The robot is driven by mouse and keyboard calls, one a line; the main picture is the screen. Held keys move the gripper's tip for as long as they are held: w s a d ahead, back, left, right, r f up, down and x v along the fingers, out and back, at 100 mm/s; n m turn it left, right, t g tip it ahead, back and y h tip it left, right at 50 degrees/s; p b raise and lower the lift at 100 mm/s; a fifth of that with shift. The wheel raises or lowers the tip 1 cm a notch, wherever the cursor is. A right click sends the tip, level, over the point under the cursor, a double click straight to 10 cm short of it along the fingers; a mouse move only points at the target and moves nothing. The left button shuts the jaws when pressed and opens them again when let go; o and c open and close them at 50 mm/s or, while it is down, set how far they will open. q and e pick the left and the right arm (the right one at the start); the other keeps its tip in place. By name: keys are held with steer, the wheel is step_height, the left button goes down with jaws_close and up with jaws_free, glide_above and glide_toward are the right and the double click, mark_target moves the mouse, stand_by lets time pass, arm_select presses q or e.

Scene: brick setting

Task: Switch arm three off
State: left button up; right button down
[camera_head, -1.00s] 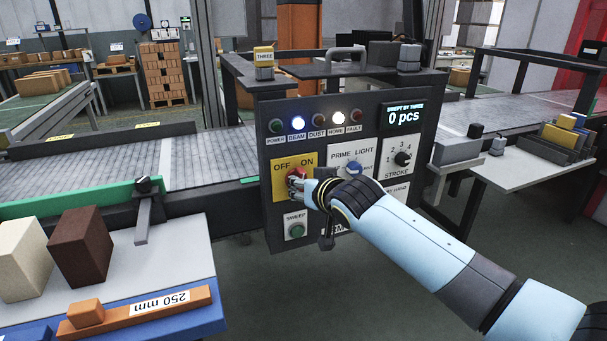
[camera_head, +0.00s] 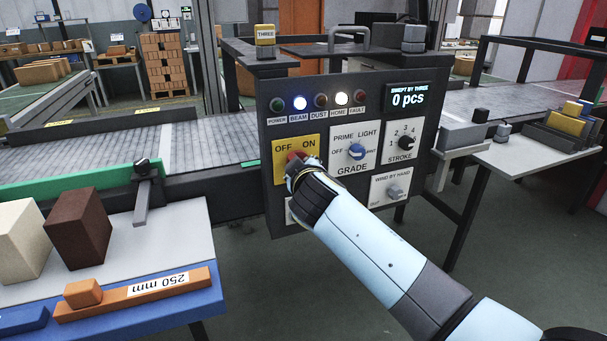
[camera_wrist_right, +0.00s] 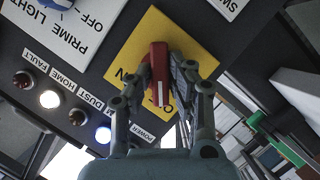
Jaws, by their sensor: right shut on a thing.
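The control panel (camera_head: 345,110) of arm three stands in the middle of the head view, with a yellow block marked THREE (camera_head: 265,34) on top. Its yellow OFF/ON plate (camera_head: 281,146) carries a red switch knob (camera_head: 296,156). My right gripper (camera_head: 296,171) reaches the knob from below right and hides part of it. In the right wrist view my right gripper (camera_wrist_right: 160,72) is shut on the red knob (camera_wrist_right: 159,62), one finger on each side. My left gripper is out of view.
The BEAM lamp (camera_head: 299,103) glows blue and the HOME lamp (camera_head: 341,98) white. The display (camera_head: 408,97) reads 0 pcs. The GRADE knob (camera_head: 356,151) and STROKE knob (camera_head: 403,142) sit right of the switch. A bench with blocks (camera_head: 79,230) stands at left.

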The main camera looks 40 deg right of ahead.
steer(key=shift+n+h+b, duration=0.3)
steer(key=shift+n, duration=0.1)
stand_by(0.3)
steer(key=c, duration=1.2)
jaws_free()
steer(key=shift+c, duration=0.2)
steer(key=shift+a, duration=0.1)
steer(key=v, duration=0.7)
steer(key=shift+s, duration=0.2)
